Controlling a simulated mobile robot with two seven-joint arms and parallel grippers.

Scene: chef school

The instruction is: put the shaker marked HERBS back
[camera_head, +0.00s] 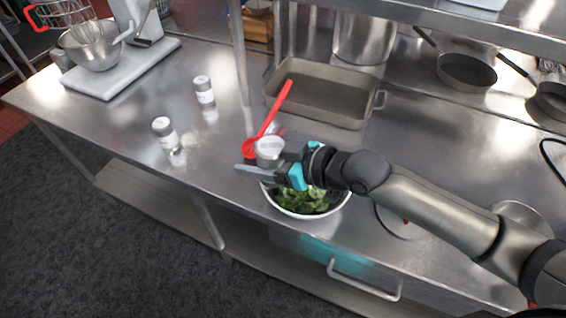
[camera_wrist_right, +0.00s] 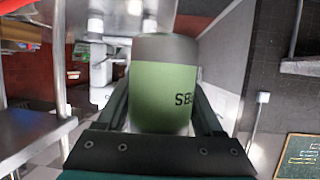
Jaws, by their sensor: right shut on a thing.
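My right gripper (camera_head: 266,165) is shut on a shaker (camera_head: 269,149) and holds it above the far edge of a bowl of green leaves (camera_head: 308,202). In the right wrist view the held shaker (camera_wrist_right: 163,85) is between the fingers, with a grey end and green body. Part of its lettering shows upside down, and it fits the end of HERBS. Two other shakers stand on the steel table to the left, a nearer one (camera_head: 165,133) and a farther one (camera_head: 204,90); their labels are too small to read. My left gripper is out of view.
A red spoon (camera_head: 272,115) leans against a rectangular pan (camera_head: 325,98) behind the gripper. Frying pans (camera_head: 467,72) are at the right. The table around the two shakers is clear.

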